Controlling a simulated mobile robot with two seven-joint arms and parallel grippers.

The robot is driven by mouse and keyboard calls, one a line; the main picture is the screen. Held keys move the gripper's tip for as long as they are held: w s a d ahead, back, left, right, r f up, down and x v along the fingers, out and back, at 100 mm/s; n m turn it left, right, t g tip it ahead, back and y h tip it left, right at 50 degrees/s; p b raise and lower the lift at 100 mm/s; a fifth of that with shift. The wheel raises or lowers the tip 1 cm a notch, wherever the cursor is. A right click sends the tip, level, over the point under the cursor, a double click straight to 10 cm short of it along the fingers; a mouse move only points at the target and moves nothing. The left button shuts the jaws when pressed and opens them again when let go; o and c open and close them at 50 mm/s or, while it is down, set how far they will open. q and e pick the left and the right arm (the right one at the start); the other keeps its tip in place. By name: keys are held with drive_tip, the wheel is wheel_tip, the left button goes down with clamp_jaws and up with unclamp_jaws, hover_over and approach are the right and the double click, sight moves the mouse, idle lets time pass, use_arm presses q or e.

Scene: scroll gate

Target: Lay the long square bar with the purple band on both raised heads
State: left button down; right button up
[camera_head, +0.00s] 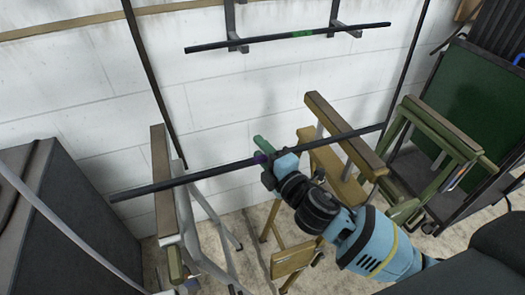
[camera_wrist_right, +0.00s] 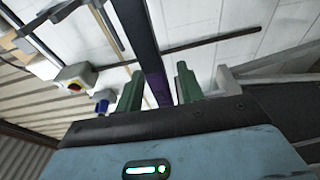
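The long dark square bar (camera_head: 215,172) runs across the middle of the head view, tilted in the picture, over both trestles. Its purple band (camera_head: 260,157) is at my right gripper (camera_head: 267,160), and shows in the right wrist view (camera_wrist_right: 157,88) between the green fingers (camera_wrist_right: 158,88). The right gripper appears shut on the bar there. The bar crosses above the left raised head (camera_head: 159,150) near its left end and the right raised head (camera_head: 322,112) towards its right end. I cannot tell whether it touches either head. My left gripper is not in view.
Another dark bar with a green band (camera_head: 302,33) lies on wall brackets (camera_head: 236,40). Upright dark poles stand near the wall. A grey cabinet (camera_head: 75,215) is at the left. A green trestle (camera_head: 440,130) and a green-panelled cart (camera_head: 480,95) stand close at the right.

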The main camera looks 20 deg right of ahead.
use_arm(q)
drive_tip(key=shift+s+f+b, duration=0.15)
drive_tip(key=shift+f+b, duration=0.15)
use_arm(e)
drive_tip(key=v, duration=0.8)
drive_tip(key=shift+f, duration=0.1)
idle(0.5)
